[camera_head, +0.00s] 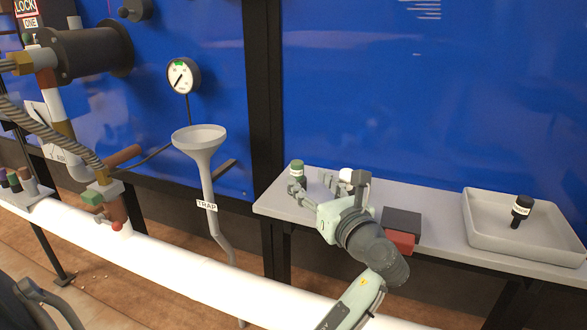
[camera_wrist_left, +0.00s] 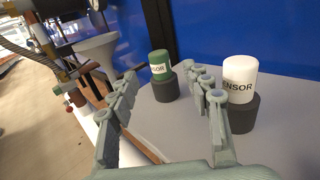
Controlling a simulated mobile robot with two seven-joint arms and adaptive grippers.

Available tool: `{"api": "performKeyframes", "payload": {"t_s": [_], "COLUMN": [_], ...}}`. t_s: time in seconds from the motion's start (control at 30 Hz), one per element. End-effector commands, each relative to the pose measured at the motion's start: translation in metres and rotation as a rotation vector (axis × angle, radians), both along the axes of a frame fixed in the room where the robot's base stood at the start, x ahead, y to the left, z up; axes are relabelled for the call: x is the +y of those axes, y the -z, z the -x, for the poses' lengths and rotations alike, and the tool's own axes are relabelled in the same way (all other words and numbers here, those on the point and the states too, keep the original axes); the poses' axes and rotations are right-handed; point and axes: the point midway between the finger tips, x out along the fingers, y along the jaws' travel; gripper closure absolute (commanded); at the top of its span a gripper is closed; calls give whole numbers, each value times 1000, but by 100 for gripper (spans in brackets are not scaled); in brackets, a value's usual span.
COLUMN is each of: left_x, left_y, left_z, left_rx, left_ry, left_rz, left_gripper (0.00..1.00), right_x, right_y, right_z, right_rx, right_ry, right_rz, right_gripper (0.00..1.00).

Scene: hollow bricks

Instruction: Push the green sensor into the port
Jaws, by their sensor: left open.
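The green sensor (camera_head: 297,167) stands upright on a dark base at the left end of the grey shelf (camera_head: 272,205). It also shows in the left wrist view (camera_wrist_left: 160,66), with a white label. My left gripper (camera_head: 311,187) is open and empty, low over the shelf. In the left wrist view its fingertips (camera_wrist_left: 165,82) frame the green sensor, which stands just beyond them, not gripped. A white sensor (camera_wrist_left: 240,80) on a dark base stands to the right, outside the right finger. I cannot tell which fitting is the port.
A dark and red block (camera_head: 401,226) lies right of my gripper. A grey tray (camera_head: 480,230) holds a black sensor (camera_head: 521,209). A grey funnel (camera_head: 200,138), a white pipe (camera_head: 160,262) and a brown pipe fitting with a green block (camera_head: 92,198) stand left.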

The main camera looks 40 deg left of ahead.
Motion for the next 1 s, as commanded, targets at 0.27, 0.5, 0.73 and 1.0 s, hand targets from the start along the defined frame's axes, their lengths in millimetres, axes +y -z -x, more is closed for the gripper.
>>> {"api": "performKeyframes", "payload": {"t_s": [0.27, 0.5, 0.73, 1.0], "left_x": [24, 54, 60, 60], "left_y": [0, 2, 3, 3], "left_z": [-14, -32, -36, -36], "left_rx": [-2, -1, 0, 0], "left_ry": [-2, -3, 0, -1], "left_rz": [-1, -3, 0, 0], "left_gripper": [51, 51, 51, 78], "right_x": [-5, -5, -3, -2], "right_y": [6, 11, 9, 6], "right_z": [11, 15, 9, 2], "right_rx": [19, 27, 14, 5], "right_ry": [2, 1, -2, -1], "right_rz": [8, 6, 3, 1], "right_gripper": [60, 60, 60, 60]}}
